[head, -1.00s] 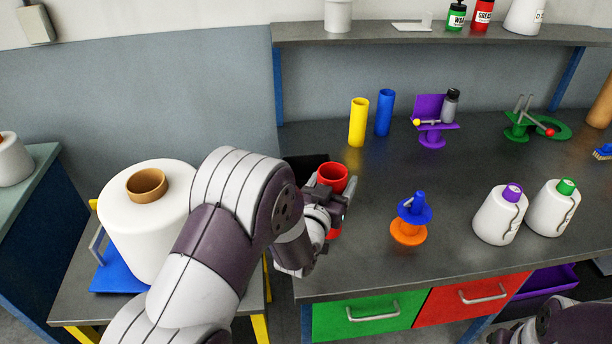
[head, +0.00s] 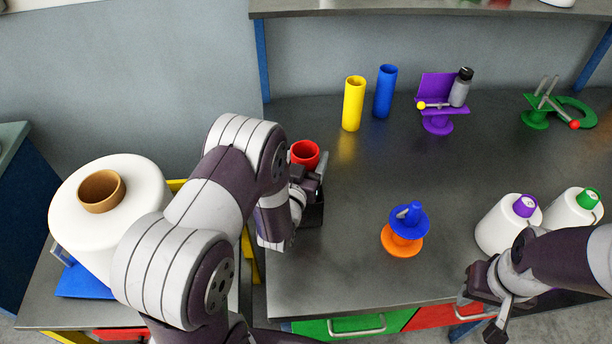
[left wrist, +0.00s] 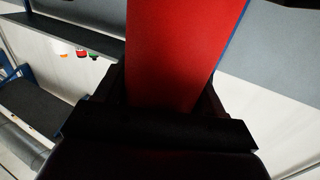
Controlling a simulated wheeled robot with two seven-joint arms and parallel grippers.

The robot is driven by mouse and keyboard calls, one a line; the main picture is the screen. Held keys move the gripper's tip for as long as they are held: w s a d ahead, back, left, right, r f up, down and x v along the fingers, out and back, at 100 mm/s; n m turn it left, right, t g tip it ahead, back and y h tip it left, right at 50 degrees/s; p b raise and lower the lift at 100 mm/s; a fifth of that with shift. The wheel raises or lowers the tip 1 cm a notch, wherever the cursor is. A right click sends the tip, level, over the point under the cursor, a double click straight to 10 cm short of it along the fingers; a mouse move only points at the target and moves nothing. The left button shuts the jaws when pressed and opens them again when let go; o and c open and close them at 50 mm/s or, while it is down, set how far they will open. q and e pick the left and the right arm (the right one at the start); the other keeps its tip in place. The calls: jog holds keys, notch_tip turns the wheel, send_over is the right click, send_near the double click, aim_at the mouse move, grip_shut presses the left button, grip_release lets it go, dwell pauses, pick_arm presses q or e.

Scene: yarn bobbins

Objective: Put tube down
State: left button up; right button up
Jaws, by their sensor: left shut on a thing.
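The red tube (head: 306,153) is upright at the left end of the grey table. My left gripper (head: 308,186) is shut on it; the fingers and wrist hide its lower part, so I cannot tell whether its base touches the table. In the left wrist view the red tube (left wrist: 180,60) fills the middle between the fingers. A yellow tube (head: 353,104) and a blue tube (head: 385,92) stand upright at the back of the table. My right gripper (head: 480,305) is at the table's front edge, in front of the drawers; its fingers are too unclear to judge.
A blue and orange spindle piece (head: 405,228) stands mid-table. White bobbins with purple (head: 497,228) and green tops (head: 573,212) stand at the right, near my right arm. A purple holder (head: 437,95) is at the back. A large white bobbin (head: 105,215) stands on the left side table.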

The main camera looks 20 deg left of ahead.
pick_arm(q)
jog(key=f, duration=0.6)
jog(key=shift+s, duration=0.2)
jog(key=shift+s+f+b, duration=0.1)
jog(key=shift+f+b, duration=0.1)
jog(key=shift+b, duration=0.25)
jog(key=o, duration=1.3)
jog(key=shift+r, duration=0.1)
